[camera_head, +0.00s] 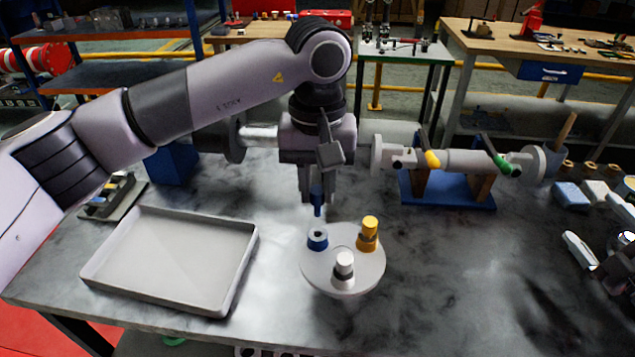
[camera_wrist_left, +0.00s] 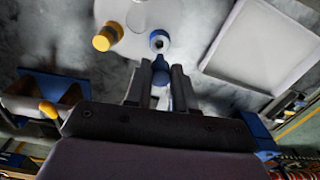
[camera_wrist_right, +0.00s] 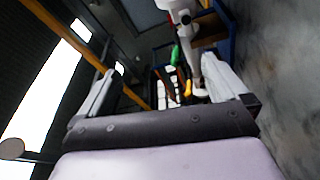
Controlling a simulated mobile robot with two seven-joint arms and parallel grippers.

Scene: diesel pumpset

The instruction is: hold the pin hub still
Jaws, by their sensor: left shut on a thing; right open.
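The pin hub (camera_head: 343,283) is a pale round disc near the front middle of the table. It bears a blue collar (camera_head: 317,240) with an open hole, a yellow pin (camera_head: 369,229) and a white pin (camera_head: 344,262), both upright. My left gripper (camera_head: 316,192) is shut on a blue pin (camera_head: 317,207), which points down just above the blue collar. In the left wrist view the blue pin (camera_wrist_left: 161,76) sits between the fingers, close to the blue collar (camera_wrist_left: 159,41). My right gripper (camera_wrist_right: 165,85) is open and empty, away from the hub.
A grey tray (camera_head: 170,303) lies left of the hub. A pipe assembly on a blue stand (camera_head: 447,194) stands behind right, with yellow and green handles.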

